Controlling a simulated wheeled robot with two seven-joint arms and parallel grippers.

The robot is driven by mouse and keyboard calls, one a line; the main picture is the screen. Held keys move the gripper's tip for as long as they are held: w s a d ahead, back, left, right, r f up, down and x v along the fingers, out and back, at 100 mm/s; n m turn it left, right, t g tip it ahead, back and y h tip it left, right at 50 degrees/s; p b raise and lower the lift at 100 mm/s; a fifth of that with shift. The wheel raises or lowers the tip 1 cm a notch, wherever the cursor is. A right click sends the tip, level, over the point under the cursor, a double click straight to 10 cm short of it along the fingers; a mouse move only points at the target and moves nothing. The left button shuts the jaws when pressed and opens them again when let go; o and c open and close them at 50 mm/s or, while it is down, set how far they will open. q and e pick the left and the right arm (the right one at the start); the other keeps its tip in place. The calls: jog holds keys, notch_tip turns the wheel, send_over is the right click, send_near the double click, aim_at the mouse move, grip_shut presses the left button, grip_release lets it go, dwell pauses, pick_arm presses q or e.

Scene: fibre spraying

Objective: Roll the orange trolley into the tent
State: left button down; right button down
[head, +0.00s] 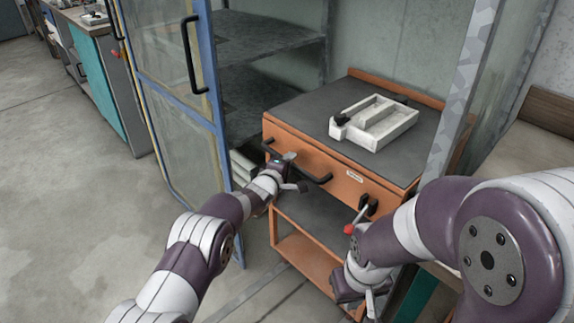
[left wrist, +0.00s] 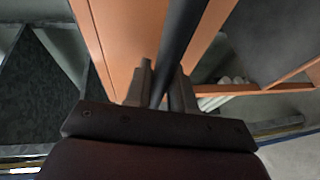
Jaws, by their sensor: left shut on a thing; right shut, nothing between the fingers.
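The orange trolley (head: 292,136) has a dark top, an orange front panel and a lower shelf. It stands at the tent (head: 466,75), whose framed opening shows behind and beside it; how much of it is inside I cannot tell. My left gripper (head: 296,172) is shut on the trolley's black handle bar (head: 322,180). In the left wrist view the bar (left wrist: 186,35) passes between the fingers (left wrist: 162,82). My right gripper (head: 369,302) is shut and empty, low by the trolley's right front, partly hidden by its own wrist.
A white tray-like fixture (head: 376,122) lies on the trolley top. A blue-framed glazed door (head: 168,100) stands open at the left, close to my left arm. A red-knobbed lever (head: 349,229) is on the trolley's front right. Floor (head: 70,200) at left is clear.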

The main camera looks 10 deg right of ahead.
pick_arm(q)
jog(key=shift+w+d, duration=0.15)
jog(key=c, duration=1.1)
grip_release()
jog(key=shift+o, duration=0.2)
jog(key=p+v, duration=0.3)
jog(key=v, duration=0.9)
jog(key=shift+s+a, duration=0.2)
jog(key=shift+s, duration=0.1)
